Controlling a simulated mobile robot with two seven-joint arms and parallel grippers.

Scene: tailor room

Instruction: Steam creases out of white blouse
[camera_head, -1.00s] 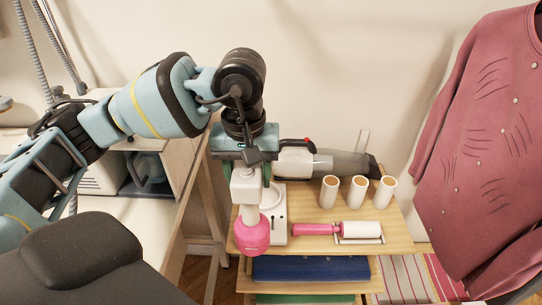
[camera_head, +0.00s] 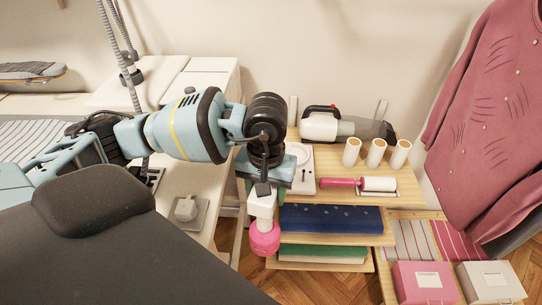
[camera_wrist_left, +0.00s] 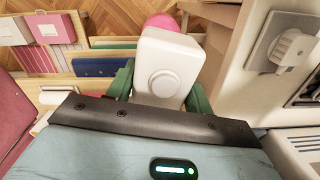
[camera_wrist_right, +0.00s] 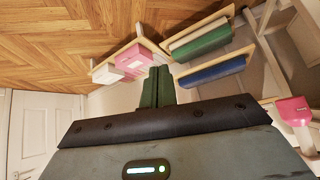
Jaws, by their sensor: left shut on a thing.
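My left gripper (camera_head: 265,180) is shut on a white handheld steamer (camera_head: 262,205) with a pink head (camera_head: 264,240). The steamer hangs head down in front of the left side of the wooden shelf. In the left wrist view the white body (camera_wrist_left: 165,65) sits between the green fingers. A dusty-pink garment (camera_head: 490,130) with buttons and dark crease marks hangs at the right, well apart from the steamer. No white blouse shows. My right gripper (camera_wrist_right: 157,85) is seen only in its wrist view; its green fingers are together and empty.
The wooden shelf (camera_head: 410,188) holds a white base plate (camera_head: 303,165), a lint roller (camera_head: 378,184), several white cylinders (camera_head: 375,152) and a handheld vacuum (camera_head: 322,124). A pink box (camera_head: 425,283) and a white box (camera_head: 490,284) stand lower right. A white table (camera_head: 195,180) is at left.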

